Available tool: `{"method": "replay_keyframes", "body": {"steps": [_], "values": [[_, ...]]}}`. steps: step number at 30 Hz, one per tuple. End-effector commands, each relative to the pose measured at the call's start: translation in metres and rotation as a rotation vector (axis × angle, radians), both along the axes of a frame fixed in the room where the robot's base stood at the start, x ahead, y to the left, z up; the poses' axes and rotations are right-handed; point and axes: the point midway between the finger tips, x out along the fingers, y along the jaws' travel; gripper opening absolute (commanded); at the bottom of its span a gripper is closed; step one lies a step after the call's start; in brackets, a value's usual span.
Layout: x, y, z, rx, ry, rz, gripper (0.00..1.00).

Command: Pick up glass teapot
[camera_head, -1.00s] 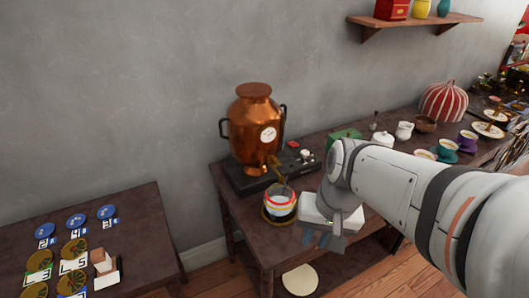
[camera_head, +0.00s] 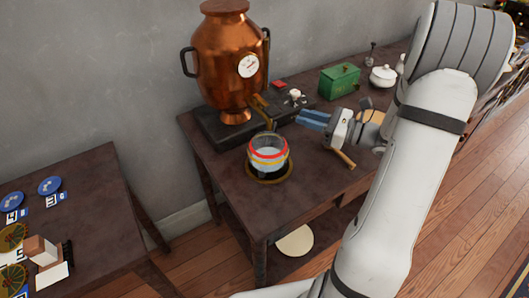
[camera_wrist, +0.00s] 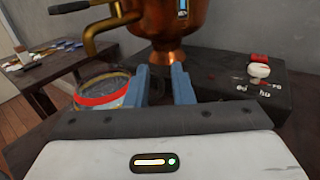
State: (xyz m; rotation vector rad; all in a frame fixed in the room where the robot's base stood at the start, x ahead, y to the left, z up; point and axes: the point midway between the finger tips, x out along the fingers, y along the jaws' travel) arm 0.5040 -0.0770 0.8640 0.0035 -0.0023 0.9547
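The glass teapot (camera_head: 268,153) is a clear round vessel with a red and a yellow band. It sits upright on a round mat (camera_head: 270,175) near the left end of the long table, below the urn's spout. In the wrist view the teapot (camera_wrist: 102,92) stands left of my fingers, partly hidden by the left one. My gripper (camera_head: 312,119) is to the right of the teapot, apart from it, with its blue fingers pointing left. In the wrist view my gripper (camera_wrist: 161,78) is open, with an empty gap between the fingers.
A copper urn (camera_head: 228,65) on a black base (camera_head: 215,125) stands behind the teapot, its spout (camera_head: 262,106) close above. A green box (camera_head: 339,81) and a white pot (camera_head: 383,76) stand farther back. A wooden stick (camera_head: 343,157) shows below my gripper. The table's front left is clear.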

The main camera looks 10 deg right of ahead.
Motion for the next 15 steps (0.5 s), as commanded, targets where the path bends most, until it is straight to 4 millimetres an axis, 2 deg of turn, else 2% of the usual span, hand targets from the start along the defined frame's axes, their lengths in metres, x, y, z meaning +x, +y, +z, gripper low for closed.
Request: {"method": "replay_keyframes", "body": {"steps": [1, 3, 9, 12, 15], "values": [[0.0, 0.001, -0.014, 0.003, 0.005, 0.003, 0.21], [0.0, 0.003, -0.031, 0.003, 0.006, 0.006, 0.21], [0.0, 0.005, -0.07, -0.001, 0.004, 0.013, 0.21], [0.01, 0.021, -0.064, -0.005, 0.0, 0.018, 0.21], [0.014, 0.026, -0.064, -0.004, 0.001, 0.017, 0.21]]}}
